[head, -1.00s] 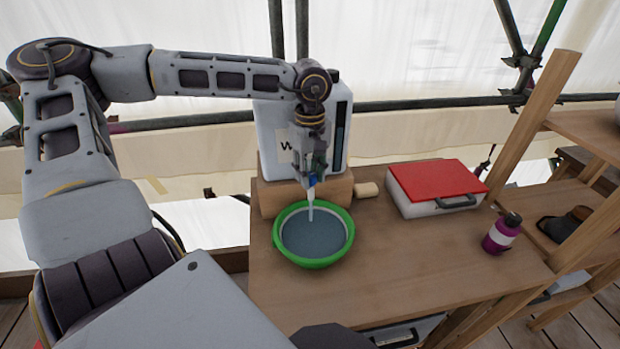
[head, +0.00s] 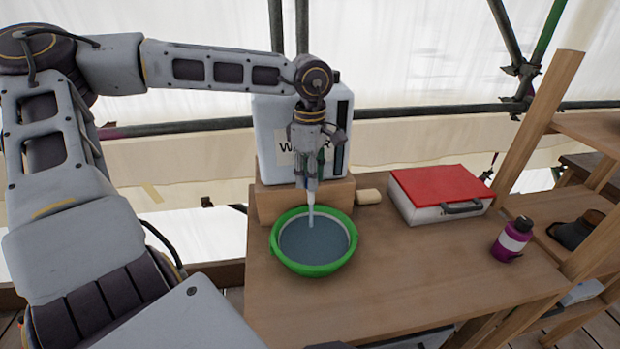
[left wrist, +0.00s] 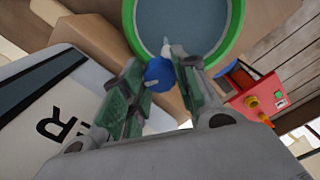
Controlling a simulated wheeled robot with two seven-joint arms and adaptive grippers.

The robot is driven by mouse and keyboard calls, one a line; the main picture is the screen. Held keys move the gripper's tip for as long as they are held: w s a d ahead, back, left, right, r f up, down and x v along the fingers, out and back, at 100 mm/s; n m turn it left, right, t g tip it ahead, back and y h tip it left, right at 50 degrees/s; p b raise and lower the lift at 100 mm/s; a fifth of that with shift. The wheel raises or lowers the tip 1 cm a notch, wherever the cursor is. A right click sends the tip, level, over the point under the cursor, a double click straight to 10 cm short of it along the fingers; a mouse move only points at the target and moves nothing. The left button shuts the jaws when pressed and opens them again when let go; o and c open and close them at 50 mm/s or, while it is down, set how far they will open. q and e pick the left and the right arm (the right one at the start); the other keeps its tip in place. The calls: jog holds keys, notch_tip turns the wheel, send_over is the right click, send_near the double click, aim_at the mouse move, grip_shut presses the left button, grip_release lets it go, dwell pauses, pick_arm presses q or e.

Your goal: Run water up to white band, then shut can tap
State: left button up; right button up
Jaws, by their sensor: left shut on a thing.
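The white water can (head: 268,125) stands on a wooden block at the back of the bench, with a dark strip down its side. My left gripper (head: 311,180) is in front of it at the tap. In the left wrist view the gripper (left wrist: 160,82) is shut on the blue tap (left wrist: 158,72), with a green-grey finger on each side. A pale stream runs from the spout into the green basin (head: 313,270) below. Grey-blue water (head: 315,242) fills much of the basin. My right gripper is not in view.
A white case with a red lid (head: 440,183) and a purple bottle (head: 511,240) stand on the right of the bench. A small wooden cylinder (head: 369,196) lies beside the block. The bench front (head: 400,290) is clear. Wooden shelving (head: 550,150) rises at the right.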

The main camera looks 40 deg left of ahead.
pick_arm(q)
jog(key=n+b, duration=0.1)
jog(key=n, duration=0.1)
jog(key=shift+n, duration=0.4)
jog(key=shift+n+b, duration=0.65)
jog(key=shift+n, duration=0.75)
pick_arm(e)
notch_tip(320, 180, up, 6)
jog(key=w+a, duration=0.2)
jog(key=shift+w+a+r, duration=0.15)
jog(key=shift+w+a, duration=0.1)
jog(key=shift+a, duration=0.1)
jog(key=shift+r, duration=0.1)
pick_arm(q)
jog(key=o, duration=1)
jog(key=shift+r, duration=6.05)
